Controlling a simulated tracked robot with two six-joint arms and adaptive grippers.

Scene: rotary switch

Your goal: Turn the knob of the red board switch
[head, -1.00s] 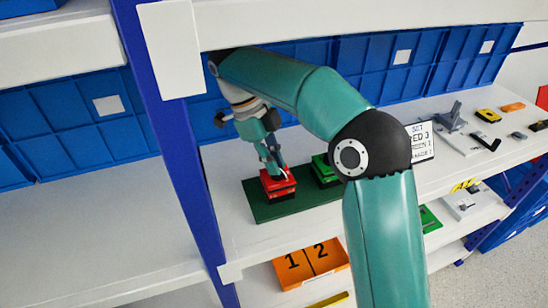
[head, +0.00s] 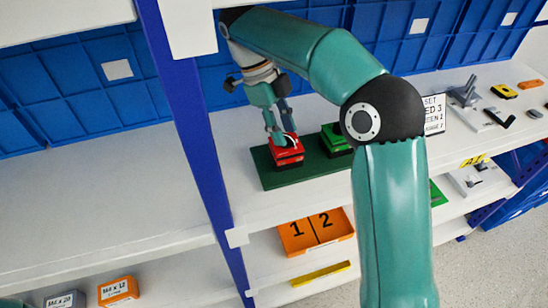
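The red board switch (head: 287,154) is a red block on a dark green board (head: 277,181) on the middle shelf. My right gripper (head: 283,137) points down at its top from above and behind. Its two fingers show a gap between them, and the tips are at the upper part of the red block. The knob is small and largely hidden by the fingers; I cannot tell its angle or whether the tips touch it. My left gripper is not in view.
A green switch (head: 335,139) stands just right on the same board, partly behind my arm. A blue post (head: 190,130) rises to the left. A white sign (head: 434,115), partly hidden, and several tools stand right. An orange numbered tray (head: 316,232) is below.

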